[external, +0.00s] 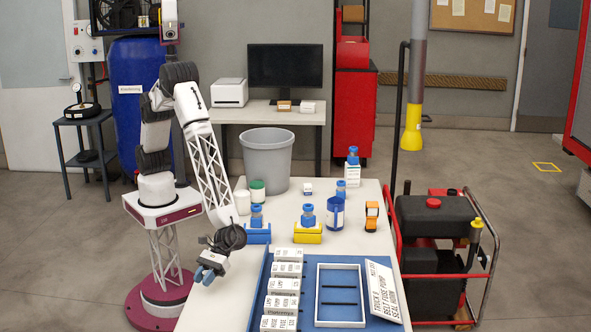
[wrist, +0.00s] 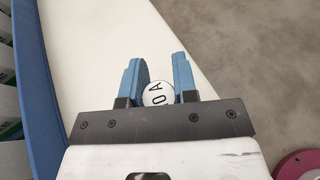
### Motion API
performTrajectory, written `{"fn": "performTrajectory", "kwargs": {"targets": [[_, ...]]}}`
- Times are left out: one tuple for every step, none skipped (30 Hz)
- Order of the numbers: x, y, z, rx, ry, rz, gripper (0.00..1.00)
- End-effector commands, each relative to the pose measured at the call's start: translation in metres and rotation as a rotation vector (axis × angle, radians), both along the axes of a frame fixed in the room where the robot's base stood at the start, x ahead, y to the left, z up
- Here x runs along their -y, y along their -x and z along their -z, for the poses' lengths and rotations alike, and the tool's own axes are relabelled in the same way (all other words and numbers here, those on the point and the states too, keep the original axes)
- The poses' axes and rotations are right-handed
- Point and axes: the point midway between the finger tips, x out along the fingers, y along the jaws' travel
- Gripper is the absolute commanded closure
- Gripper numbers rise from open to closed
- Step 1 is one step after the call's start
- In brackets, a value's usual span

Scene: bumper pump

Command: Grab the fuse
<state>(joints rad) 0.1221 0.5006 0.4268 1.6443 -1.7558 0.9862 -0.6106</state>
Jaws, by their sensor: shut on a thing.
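My gripper (external: 204,272) hangs low over the left front part of the white table, left of the blue tray. In the wrist view, its two blue fingers (wrist: 160,80) are closed on a small round white-ended piece with dark letters, which looks like the fuse (wrist: 157,95). The round end sits between the fingers near their base. The rest of its body is hidden, and I cannot make it out in the external view. A white sign (external: 382,290) listing belt, fuse, pump, seal and horn leans on the tray's right side.
The blue tray (external: 257,290) holds a column of labelled white boxes (external: 284,285) and an empty-looking white frame (external: 340,268). Blue-capped jars on blue and yellow stands (external: 307,237), white tubs and an orange item (external: 371,216) stand behind. The table's left front is clear.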

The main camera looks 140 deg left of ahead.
Motion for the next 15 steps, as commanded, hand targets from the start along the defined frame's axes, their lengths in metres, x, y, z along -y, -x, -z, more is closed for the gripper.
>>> {"fn": "performTrajectory", "kwargs": {"targets": [[-0.003,0.009,0.0,-0.002,0.0,-0.001,0.96],[-0.004,0.014,-0.001,-0.002,0.0,-0.001,0.96],[-0.006,0.02,-0.002,-0.001,-0.001,0.0,0.96],[-0.007,0.025,-0.002,-0.001,-0.001,0.0,0.96],[-0.009,0.03,-0.003,-0.001,-0.001,0.0,0.96],[-0.011,0.037,-0.003,-0.002,0.0,-0.001,0.96],[-0.012,0.042,-0.003,-0.002,-0.001,-0.001,0.96],[-0.013,0.046,-0.004,-0.002,-0.002,0.0,0.96],[-0.015,0.053,-0.005,0.0,-0.001,0.0,0.96],[-0.016,0.057,-0.005,0.0,-0.001,0.0,0.96],[-0.017,0.062,-0.006,-0.001,-0.001,0.0,0.96],[-0.019,0.068,-0.006,-0.001,-0.001,0.0,0.96],[-0.02,0.072,-0.007,-0.001,-0.001,0.0,0.96],[-0.021,0.077,-0.007,-0.001,-0.001,0.0,0.96],[-0.023,0.081,-0.007,-0.001,-0.001,0.0,0.96]]}}
